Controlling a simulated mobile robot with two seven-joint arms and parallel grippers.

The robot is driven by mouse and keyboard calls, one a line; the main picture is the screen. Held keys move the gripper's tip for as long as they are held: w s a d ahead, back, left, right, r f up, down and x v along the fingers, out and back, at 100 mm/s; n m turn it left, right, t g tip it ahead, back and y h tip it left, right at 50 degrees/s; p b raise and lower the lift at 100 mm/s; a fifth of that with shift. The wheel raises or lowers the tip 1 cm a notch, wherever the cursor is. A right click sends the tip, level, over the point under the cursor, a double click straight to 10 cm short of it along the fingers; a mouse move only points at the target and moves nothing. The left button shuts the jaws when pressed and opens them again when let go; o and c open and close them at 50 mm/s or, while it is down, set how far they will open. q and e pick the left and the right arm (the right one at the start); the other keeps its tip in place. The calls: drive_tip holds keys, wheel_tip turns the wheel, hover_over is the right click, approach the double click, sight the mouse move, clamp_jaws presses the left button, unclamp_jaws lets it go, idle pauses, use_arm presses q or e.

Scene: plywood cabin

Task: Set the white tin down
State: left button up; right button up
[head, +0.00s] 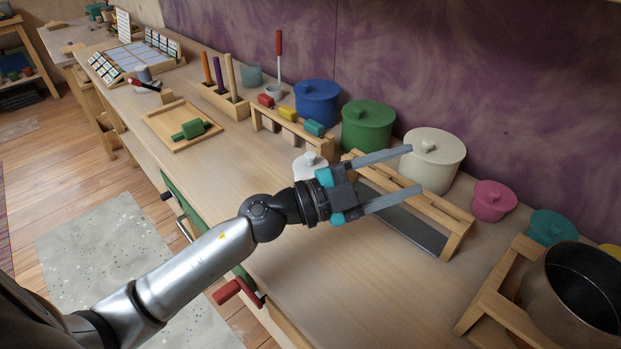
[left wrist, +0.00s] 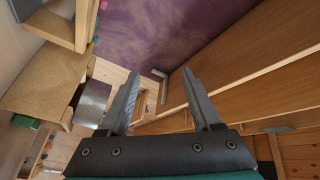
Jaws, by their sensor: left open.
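A large cream-white tin (head: 435,148) with a knobbed lid stands upright at the back of the counter, by the purple wall. A smaller white lidded tin (head: 308,163) stands on the counter behind my left wrist, which hides part of it. I cannot tell which one the task means. My left gripper (head: 416,168) is open, with nothing seen between its fingers. In the head view its fingertips reach in front of the large tin; I cannot tell the gap. The left wrist view shows the spread fingers (left wrist: 160,73) and no white tin. My right gripper is out of view.
A low wooden rack (head: 452,222) with a dark panel lies under and beyond the fingers. Green (head: 368,125), blue (head: 317,103), pink (head: 493,200) and teal (head: 551,227) tins line the wall. A dark pot (head: 577,290) stands at right. The front counter (head: 345,270) is bare.

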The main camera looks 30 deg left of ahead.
use_arm(q)
drive_tip(key=a+f+n+t+y, duration=0.45)
drive_tip(key=a+n+y, duration=0.55)
drive_tip(key=n, duration=0.4)
drive_tip(key=n+y, duration=0.5)
drive_tip(key=n, duration=0.2)
approach(313, 153)
drive_tip(key=w, duration=0.8)
drive_tip(key=w+a, duration=0.1)
drive_tip(key=w, duration=0.3)
drive_tip(key=shift+w+f, duration=0.2)
drive_tip(key=shift+w, duration=0.1)
clamp_jaws()
